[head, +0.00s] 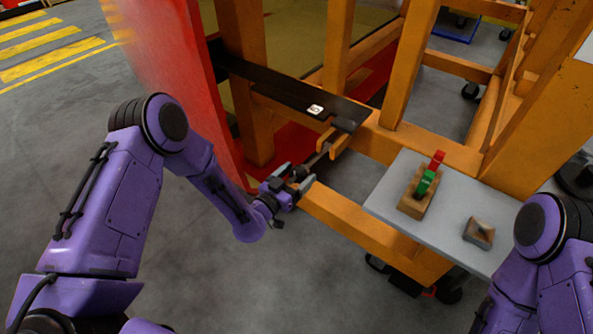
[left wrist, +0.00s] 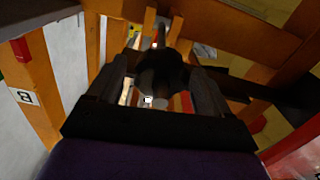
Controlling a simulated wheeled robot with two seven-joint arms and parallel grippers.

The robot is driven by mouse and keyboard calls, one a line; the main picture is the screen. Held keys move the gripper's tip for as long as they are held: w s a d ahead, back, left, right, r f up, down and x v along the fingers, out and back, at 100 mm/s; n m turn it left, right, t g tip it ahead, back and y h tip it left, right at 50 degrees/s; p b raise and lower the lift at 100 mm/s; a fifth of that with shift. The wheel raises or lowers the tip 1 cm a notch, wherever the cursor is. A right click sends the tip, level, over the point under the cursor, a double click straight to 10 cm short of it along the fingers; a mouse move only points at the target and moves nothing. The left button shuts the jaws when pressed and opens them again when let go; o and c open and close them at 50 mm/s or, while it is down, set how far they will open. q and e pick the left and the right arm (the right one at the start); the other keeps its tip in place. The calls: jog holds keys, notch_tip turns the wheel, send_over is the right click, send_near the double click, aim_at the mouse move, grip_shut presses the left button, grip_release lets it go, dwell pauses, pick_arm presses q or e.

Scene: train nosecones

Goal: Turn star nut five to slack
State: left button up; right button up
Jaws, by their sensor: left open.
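A dark star nut (left wrist: 160,72) shows as a dark, rounded shape between my fingers in the left wrist view. Its lobes are hard to make out in the shadow. In the head view, a small label (head: 315,110) sits on the black bar (head: 290,95) above, its number too small to read for sure. My left gripper (head: 298,180) is open, just below and left of the bar's clamp end, with its fingers on both sides of the nut. I cannot tell whether they touch it. My right gripper is out of view; only part of that arm shows at the right edge.
An orange frame (head: 365,225) surrounds the work spot, with a red panel (head: 170,60) on the left. A grey shelf (head: 455,200) at right holds a wooden block with green and red parts (head: 425,182) and another small block (head: 478,233). Open floor lies below.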

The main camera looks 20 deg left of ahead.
pick_arm(q)
jog(key=shift+w, duration=0.25)
jog(key=c, duration=1)
jog(key=shift+n+b, duration=0.35)
jog(key=shift+n, duration=0.35)
jog(key=shift+f+n+b, duration=0.1)
jog(key=shift+n+b, duration=0.5)
jog(key=shift+n, duration=0.5)
jog(key=shift+c, duration=0.2)
jog(key=n+b, duration=0.1)
jog(key=n, duration=0.4)
jog(key=shift+y+b, duration=0.3)
jog(key=shift+y, duration=0.1)
jog(key=n+b, duration=0.1)
jog(key=n, duration=0.3)
jog(key=shift+a+n, duration=0.1)
jog(key=shift+n, duration=0.2)
jog(key=shift+f+n+g+y+b, duration=0.15)
jog(key=shift+n+b, duration=0.2)
jog(key=shift+n, duration=0.75)
jog(key=shift+r+n+g+y+b, duration=0.15)
jog(key=shift+n+b, duration=0.2)
jog(key=shift+n, duration=0.75)
jog(key=shift+f, duration=0.1)
